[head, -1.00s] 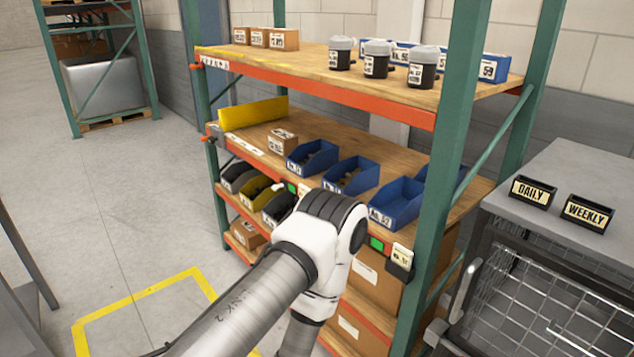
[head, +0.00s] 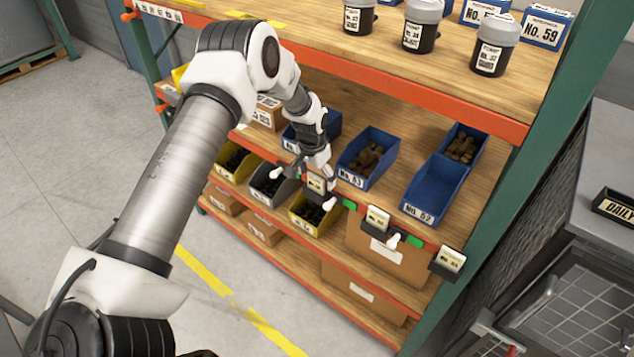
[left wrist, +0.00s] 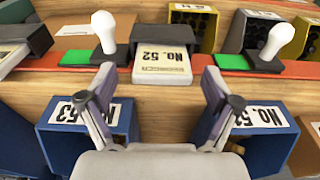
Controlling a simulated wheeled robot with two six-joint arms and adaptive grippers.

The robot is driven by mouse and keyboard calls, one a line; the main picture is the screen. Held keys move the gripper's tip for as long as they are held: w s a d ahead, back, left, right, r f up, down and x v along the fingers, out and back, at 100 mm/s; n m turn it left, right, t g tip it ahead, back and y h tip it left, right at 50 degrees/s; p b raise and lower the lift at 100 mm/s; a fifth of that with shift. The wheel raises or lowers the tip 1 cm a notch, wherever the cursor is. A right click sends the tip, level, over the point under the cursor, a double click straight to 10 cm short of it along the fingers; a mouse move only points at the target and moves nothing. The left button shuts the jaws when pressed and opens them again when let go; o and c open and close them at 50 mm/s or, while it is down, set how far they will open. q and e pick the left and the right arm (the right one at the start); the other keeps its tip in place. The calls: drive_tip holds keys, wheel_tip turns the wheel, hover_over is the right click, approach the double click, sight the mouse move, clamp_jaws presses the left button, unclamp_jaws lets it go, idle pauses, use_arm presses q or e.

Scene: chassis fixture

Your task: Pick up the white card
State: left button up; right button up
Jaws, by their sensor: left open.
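A white card (left wrist: 163,68) marked "No. 52" sits in a dark holder on the orange shelf edge. It appears upside down in the left wrist view, just beyond and between my fingertips. In the head view this card (head: 317,183) shows at the lower end of my left gripper (head: 314,174), partly covered by it. My left gripper (left wrist: 158,84) is open and empty, its two fingers spread apart. I cannot tell whether the fingers touch the card. My right gripper is not in view.
White knobs (left wrist: 282,42) and green patches (left wrist: 82,57) flank the card. Blue bins (head: 367,160) stand on the shelf behind; yellow and grey bins are below. Two more cards (head: 378,219) (head: 450,259) sit rightward along the edge. The upper shelf (head: 370,75) overhangs.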

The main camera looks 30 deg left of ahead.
use_arm(q)
drive_tip(key=shift+a+f, duration=0.25)
drive_tip(key=shift+f, duration=0.45)
drive_tip(key=shift+d+r, duration=0.15)
drive_tip(key=shift+d, duration=0.05)
drive_tip(key=c, duration=1)
drive_tip(key=shift+a, duration=0.1)
